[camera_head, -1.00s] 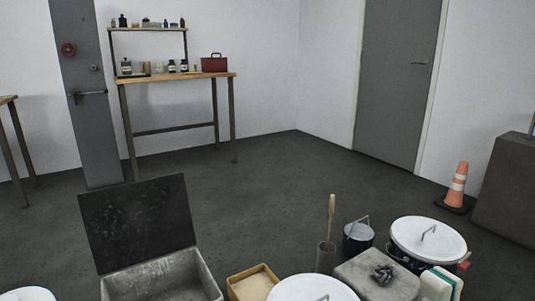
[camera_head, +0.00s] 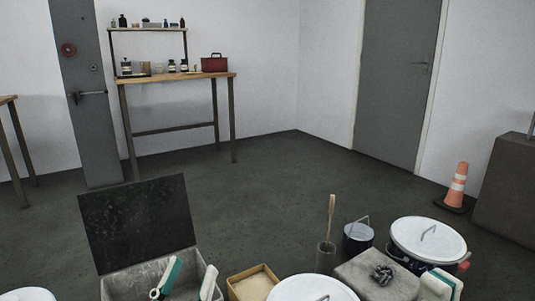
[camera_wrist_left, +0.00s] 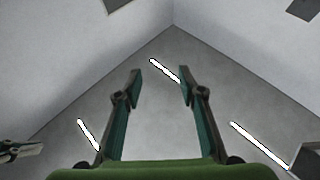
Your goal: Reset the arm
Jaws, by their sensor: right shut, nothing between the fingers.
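My left gripper (camera_head: 190,272) shows at the bottom left of the head view, in front of the open grey box. Its two teal-lined fingers point up and stand apart. The left wrist view also shows this gripper (camera_wrist_left: 157,78), with an empty gap between the fingers and the ceiling behind. My right gripper (camera_head: 441,282) is at the bottom right edge of the head view, fingers up and together, holding nothing.
The grey box (camera_head: 120,287) has its dark lid (camera_head: 138,222) raised. A tan tray (camera_head: 246,284), a grey block (camera_head: 375,278), a small dark pot (camera_head: 357,237) and a white-lidded pot (camera_head: 428,238) stand nearby. The floor beyond is clear up to the wooden table (camera_head: 180,77).

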